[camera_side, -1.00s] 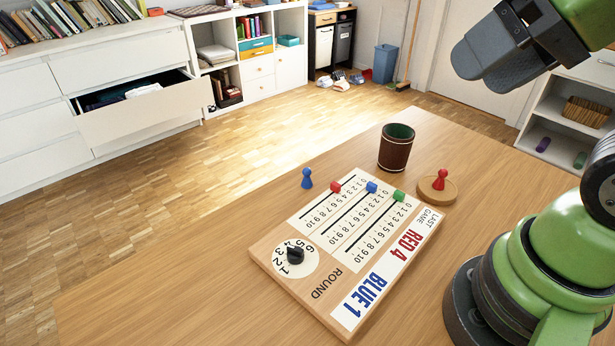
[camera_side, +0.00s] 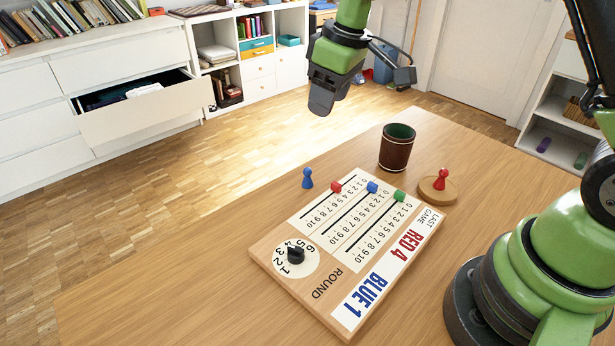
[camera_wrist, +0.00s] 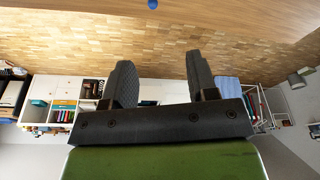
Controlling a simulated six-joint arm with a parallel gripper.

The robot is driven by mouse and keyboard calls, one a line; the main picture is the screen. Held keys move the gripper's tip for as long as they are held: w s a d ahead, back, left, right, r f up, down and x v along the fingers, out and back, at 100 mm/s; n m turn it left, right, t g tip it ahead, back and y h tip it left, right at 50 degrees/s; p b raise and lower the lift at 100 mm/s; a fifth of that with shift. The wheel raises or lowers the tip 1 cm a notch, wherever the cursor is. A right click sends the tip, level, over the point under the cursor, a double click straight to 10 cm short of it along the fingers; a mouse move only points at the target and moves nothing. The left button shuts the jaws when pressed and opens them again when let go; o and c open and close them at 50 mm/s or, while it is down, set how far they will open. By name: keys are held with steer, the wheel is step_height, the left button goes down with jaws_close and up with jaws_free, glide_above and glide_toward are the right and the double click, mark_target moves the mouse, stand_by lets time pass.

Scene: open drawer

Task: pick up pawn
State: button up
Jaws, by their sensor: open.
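A blue pawn (camera_side: 307,179) stands upright on the table, just beyond the far left corner of the scoreboard. Its blue top also shows at the upper edge of the wrist view (camera_wrist: 152,4). A red pawn (camera_side: 440,180) stands on a round wooden disc (camera_side: 449,194) at the right. My gripper (camera_side: 322,106) is in the air above the far side of the table, higher than the blue pawn and apart from it. In the wrist view my gripper (camera_wrist: 158,75) has two dark fingers spread apart with nothing between them.
The wooden scoreboard (camera_side: 322,291) lies on the table with red, blue and green sliders and a black dial. A brown dice cup (camera_side: 396,150) stands behind it. The table (camera_side: 190,290) is bare at the left. An open drawer (camera_side: 140,112) is across the room.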

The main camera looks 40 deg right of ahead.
mark_target(308, 169)
steer(key=w+f+n, duration=0.1)
steer(key=f, duration=0.3)
steer(key=w+f+g, duration=0.1)
steer(key=f, duration=0.4)
steer(key=w+f+n, duration=0.1)
steer(key=f, duration=0.4)
steer(key=shift+w+d+n, duration=0.1)
steer(key=shift+w+n, duration=0.15)
steer(key=shift+n, duration=0.05)
steer(key=f, duration=0.1)
steer(key=w+f, duration=0.1)
steer(key=f, duration=0.3)
steer(key=shift+w+a+f, duration=0.15)
steer(key=shift+a+f, duration=0.1)
steer(key=shift+a, duration=0.1)
jaws_close()
